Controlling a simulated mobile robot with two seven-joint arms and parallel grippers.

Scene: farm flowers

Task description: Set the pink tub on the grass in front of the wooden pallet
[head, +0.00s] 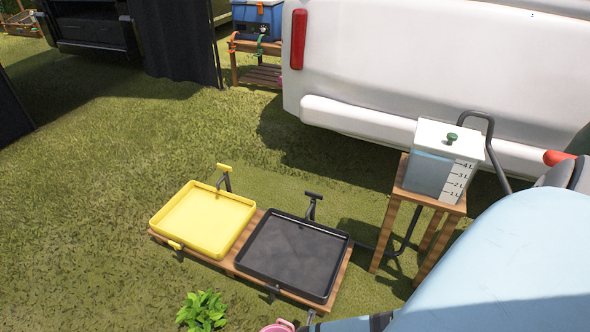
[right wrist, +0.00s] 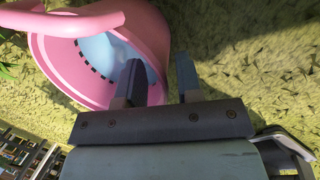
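The wooden pallet (head: 236,266) lies on the grass, bearing a yellow tray and a black tray. The pink tub (head: 278,327) shows only as a sliver at the bottom edge of the head view, close in front of the pallet. In the right wrist view the pink tub (right wrist: 157,35) fills the upper left, its opening facing the camera. My right gripper (right wrist: 160,75) has its fingers apart, one over the tub's opening and one outside its wall, with a visible gap. Whether the tub rests on the grass is unclear. My left gripper is out of view.
A green plant (head: 203,311) grows left of the tub. A wooden stand (head: 422,200) with a water container (head: 440,165) stands right of the pallet. A white vehicle (head: 420,65) is behind. Open grass (head: 70,230) lies to the left.

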